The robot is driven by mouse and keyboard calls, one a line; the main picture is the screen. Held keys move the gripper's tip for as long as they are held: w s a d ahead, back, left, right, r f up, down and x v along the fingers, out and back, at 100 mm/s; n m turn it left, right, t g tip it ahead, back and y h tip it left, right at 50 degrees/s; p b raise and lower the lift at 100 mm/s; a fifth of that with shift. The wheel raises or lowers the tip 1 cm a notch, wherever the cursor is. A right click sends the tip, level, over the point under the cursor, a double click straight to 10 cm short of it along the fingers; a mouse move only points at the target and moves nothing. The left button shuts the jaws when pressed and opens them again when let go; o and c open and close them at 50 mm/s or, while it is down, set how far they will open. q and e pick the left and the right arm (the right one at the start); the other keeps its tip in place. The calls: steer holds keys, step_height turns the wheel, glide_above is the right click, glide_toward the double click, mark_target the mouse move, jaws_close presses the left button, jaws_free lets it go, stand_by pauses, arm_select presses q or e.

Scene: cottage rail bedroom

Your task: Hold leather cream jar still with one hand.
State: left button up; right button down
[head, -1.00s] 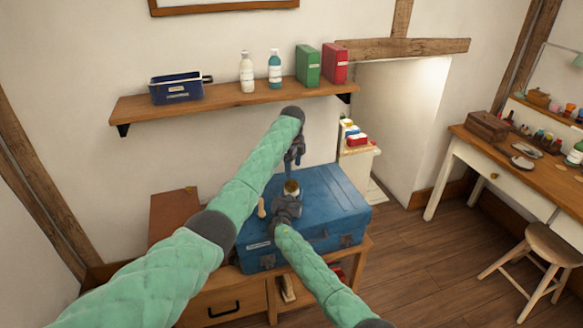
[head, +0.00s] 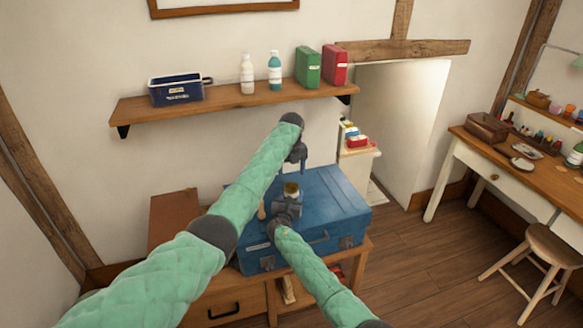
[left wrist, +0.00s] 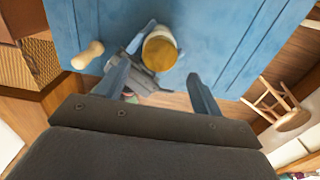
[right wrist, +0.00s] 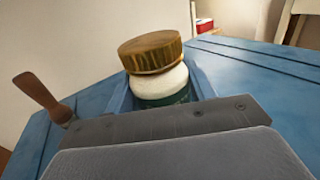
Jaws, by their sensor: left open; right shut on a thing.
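The leather cream jar (head: 291,190) stands on the blue trunk (head: 335,192). In the right wrist view the jar (right wrist: 160,88) is white with a green lower part, and its brown-gold lid (right wrist: 151,50) is on, looking slightly tilted. My right gripper (head: 287,204) is shut on the jar's body below the lid; its fingertips are partly hidden. My left gripper (head: 304,164) is open and empty above the trunk. In the left wrist view the lid (left wrist: 160,48) shows just beyond the open left fingers (left wrist: 158,72), apart from them.
A wooden-handled tool (right wrist: 42,95) is on the trunk beside the jar, also in the left wrist view (left wrist: 88,54). A wall shelf (head: 225,106) with bottles and boxes is behind. A stool (head: 545,245) and desk (head: 500,180) stand right. The trunk's right half is clear.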

mark_target(292, 185)
arm_select(q)
steer(key=shift+f, duration=3)
